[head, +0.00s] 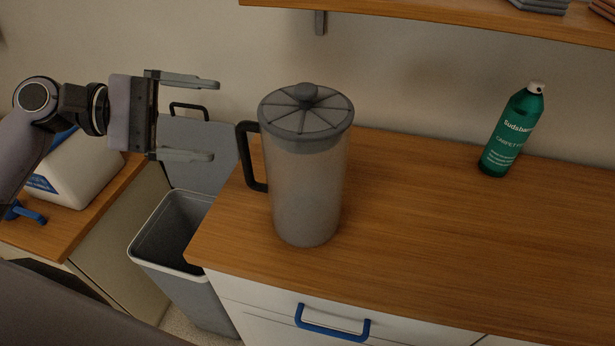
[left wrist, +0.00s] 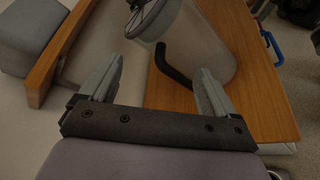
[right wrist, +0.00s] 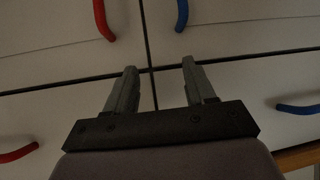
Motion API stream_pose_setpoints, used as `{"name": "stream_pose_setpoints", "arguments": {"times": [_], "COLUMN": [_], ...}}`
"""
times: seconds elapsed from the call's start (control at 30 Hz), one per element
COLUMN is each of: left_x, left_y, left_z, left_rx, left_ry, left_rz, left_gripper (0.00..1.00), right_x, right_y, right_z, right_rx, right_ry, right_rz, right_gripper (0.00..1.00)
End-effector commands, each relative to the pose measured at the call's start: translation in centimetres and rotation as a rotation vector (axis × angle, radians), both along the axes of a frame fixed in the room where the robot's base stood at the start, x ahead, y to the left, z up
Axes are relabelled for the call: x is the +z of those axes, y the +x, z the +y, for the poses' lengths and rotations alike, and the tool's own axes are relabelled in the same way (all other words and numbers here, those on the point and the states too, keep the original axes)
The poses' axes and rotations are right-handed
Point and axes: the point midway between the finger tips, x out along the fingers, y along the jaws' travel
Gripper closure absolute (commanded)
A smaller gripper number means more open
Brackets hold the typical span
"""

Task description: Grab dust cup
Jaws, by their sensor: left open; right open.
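The dust cup (head: 308,195) is a tall, cloudy clear cylinder with a grey ribbed lid and a black handle (head: 248,157) on its left side. It stands upright near the left end of the wooden counter. My left gripper (head: 216,120) is open and empty, left of the cup and apart from it, its fingers pointing right. In the left wrist view the cup (left wrist: 205,50) shows beyond the open fingers (left wrist: 160,82), with its dark handle between them. My right gripper (right wrist: 159,75) is open and empty, facing the white drawer fronts; it is not in the head view.
A grey bin (head: 180,245) with its lid raised stands left of the counter (head: 420,240). A green spray bottle (head: 512,130) is at the back right. A wooden shelf (head: 450,15) hangs above. A white jug (head: 75,175) sits at left. The counter's middle is clear.

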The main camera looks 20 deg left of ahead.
Motion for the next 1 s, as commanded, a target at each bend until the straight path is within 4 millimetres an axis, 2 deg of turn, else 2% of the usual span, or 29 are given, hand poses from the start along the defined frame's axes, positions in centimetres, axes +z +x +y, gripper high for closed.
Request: {"name": "stream_pose_setpoints", "arguments": {"times": [0.3, 0.63, 1.0], "left_x": [-0.2, -0.7, -1.0], "left_y": [0.8, 2.3, 2.6], "left_z": [-2.1, -5.5, -6.2], "left_rx": [-0.001, 0.000, 0.002], "left_ry": [-0.001, -0.002, 0.000], "left_rz": [-0.002, -0.001, 0.001], "left_gripper": [0.10, 0.10, 0.10], "right_x": [0.7, 1.8, 1.9], "right_y": [0.0, 0.0, 0.0], "right_z": [0.1, 0.1, 0.1], "right_rx": [-0.001, 0.000, -0.001], "right_ry": [0.003, 0.004, 0.003], "right_rz": [0.000, 0.000, -0.001], "right_gripper": [0.46, 0.46, 0.46]}}
